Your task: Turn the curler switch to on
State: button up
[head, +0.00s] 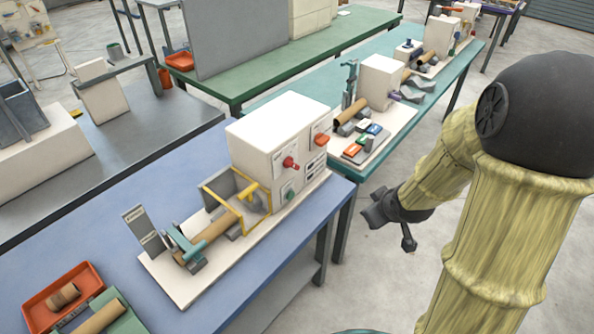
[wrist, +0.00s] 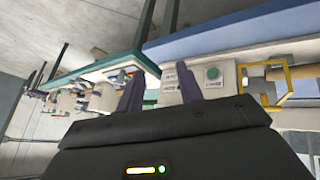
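The white spiral winder cabinet (head: 272,125) stands on a pale base on the blue table. Its side panel carries an orange control (head: 322,140), a red knob (head: 291,163), a green button (head: 289,194) and several dark labels. I cannot read which control is the curler switch or its setting. In the wrist view the green button (wrist: 212,72) and part of the panel show beyond the fingers. My gripper (head: 374,213) is right of the machine, apart from it, in the head view. In the wrist view its two dark fingers (wrist: 160,80) are spread, with nothing held between.
A yellow guard frame (head: 236,204) and brown tube (head: 205,232) lie left of the cabinet on the blue table (head: 90,222). A red tray (head: 62,290) sits front left. A teal table (head: 410,78) with similar machines stands behind. Floor is open between machine and arm.

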aim_at(296, 167)
jog(key=w+a+n+t+y+b, duration=0.2)
jog(key=w+a+n+t+y, duration=0.2)
jog(key=n+y, duration=0.7)
jog(key=shift+w+a+f+n+y+b, duration=0.15)
jog(key=shift+a+f+n+y+b, duration=0.25)
jog(key=shift+a+y, duration=0.75)
jog(key=p+x, duration=0.4)
jog(key=x, duration=1.3)
jog(key=shift+w+r, duration=0.1)
jog(key=shift+w, duration=0.15)
grip_shut()
